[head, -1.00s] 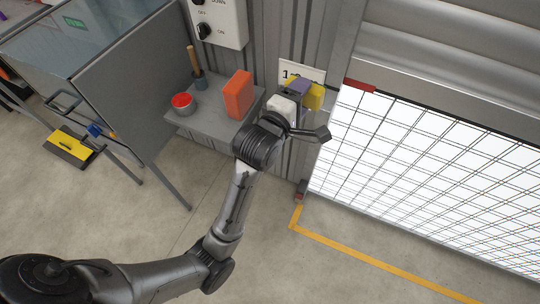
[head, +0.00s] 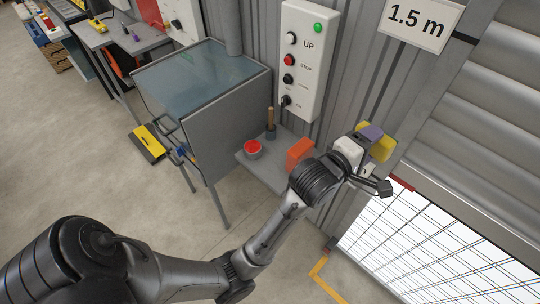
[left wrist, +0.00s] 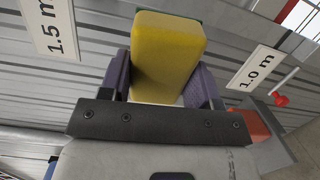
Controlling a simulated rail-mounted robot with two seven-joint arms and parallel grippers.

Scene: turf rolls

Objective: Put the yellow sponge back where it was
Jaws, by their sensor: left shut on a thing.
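The yellow sponge (head: 380,151) is between the fingers of my left gripper (head: 371,136), in front of the ribbed metal wall. In the left wrist view the sponge (left wrist: 168,52) stands out beyond both purple fingers, which press on its sides. A thin green layer shows at its far edge. My left gripper is shut on it, right of and apart from the small grey shelf (head: 250,163). My right gripper is not in view.
The shelf carries a red-topped pot (head: 252,149), a wooden-handled tool (head: 271,122) and an orange block (head: 300,152). A control box (head: 303,60) and a 1.5 m sign (head: 418,22) are on the wall. A roller door (head: 490,130) is at right.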

